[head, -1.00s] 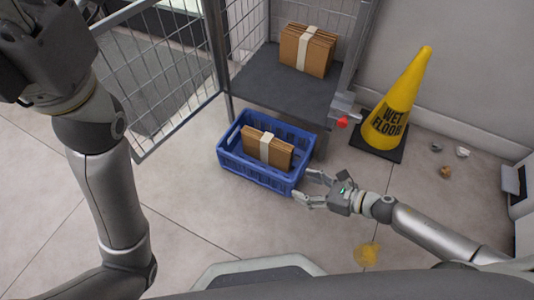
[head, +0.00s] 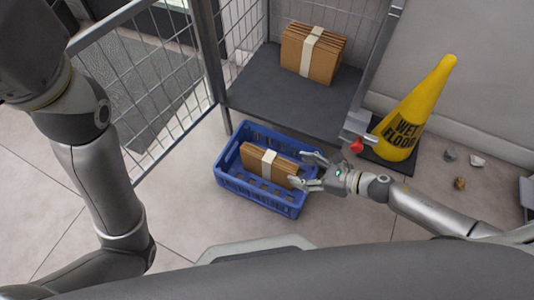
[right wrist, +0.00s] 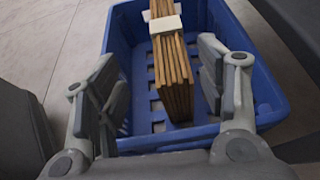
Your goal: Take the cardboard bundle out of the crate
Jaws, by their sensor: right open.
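The cardboard bundle (head: 268,163), brown sheets with a white band, stands on edge inside the blue crate (head: 232,182) on the floor. My right gripper (head: 311,171) is open at the crate's right side, its fingers reaching over the rim near the bundle's right end. In the right wrist view the bundle (right wrist: 174,80) lies between the two open fingers (right wrist: 170,95), apart from both, with the crate (right wrist: 271,95) around it. My left arm is at the left of the head view; its gripper is out of frame.
A second banded cardboard bundle (head: 312,54) stands on the dark platform (head: 265,96) of a wire cage (head: 165,85). A yellow wet-floor cone (head: 420,110) is right of the platform. Small debris (head: 460,184) lies further right. Floor left of the crate is clear.

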